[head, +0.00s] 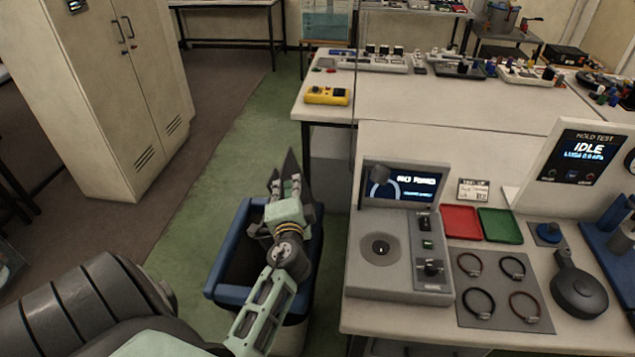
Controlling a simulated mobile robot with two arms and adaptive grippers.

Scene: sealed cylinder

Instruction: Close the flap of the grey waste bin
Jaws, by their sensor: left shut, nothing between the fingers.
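The waste bin stands on the floor left of the workbench in the head view. Its blue rim (228,294) frames a dark opening, and its pale grey body shows below. The opening is uncovered on the left side. My left arm and gripper cover much of the right and far parts, so I cannot clearly make out the flap. My left gripper (289,172) is shut and empty, over the far part of the bin with its fingers pointing away from me. I cannot tell whether it touches the bin. My right gripper is not in view.
The workbench (400,321) is close on the right, bearing a grey device (398,250), red (461,222) and green (500,226) trays and rings on a mat. A cream cabinet (112,90) stands at the left. The green floor strip (205,195) beyond the bin is clear.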

